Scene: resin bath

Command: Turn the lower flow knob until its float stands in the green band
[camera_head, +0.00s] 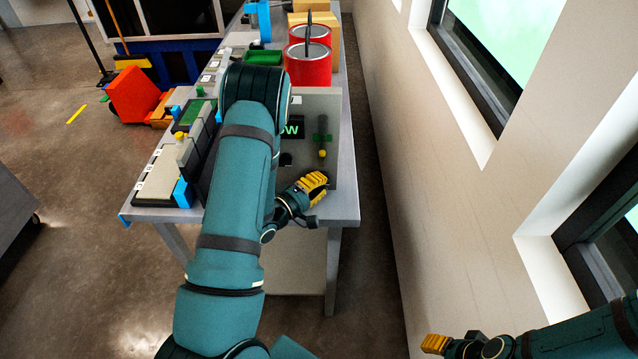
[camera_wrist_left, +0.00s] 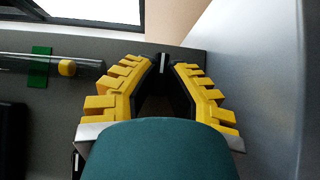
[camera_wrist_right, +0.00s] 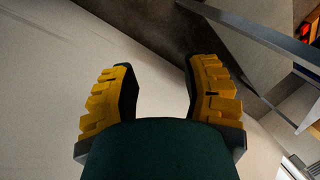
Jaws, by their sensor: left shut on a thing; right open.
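The grey flow panel (camera_head: 331,108) stands on the bench. On it is a clear tube (camera_head: 322,122) with a green band (camera_head: 323,138) and a yellow float (camera_head: 322,154). The float is below the band, apart from it; in the left wrist view, the float (camera_wrist_left: 67,68) is just right of the band (camera_wrist_left: 40,67). My left gripper (camera_head: 315,181) is below the tube, shut on a dark knob (camera_wrist_left: 164,62) with a white mark, mostly hidden between the fingers. My right gripper (camera_head: 434,344) is open and empty, away from the bench by the wall.
A dark display (camera_head: 293,128) with green letters is partly hidden by my left arm. A dark knob-like part (camera_head: 286,159) is left of the tube. Red cans (camera_head: 308,68) stand behind the panel. Grey trays (camera_head: 158,178) line the bench's left. The wall (camera_head: 440,190) is on the right.

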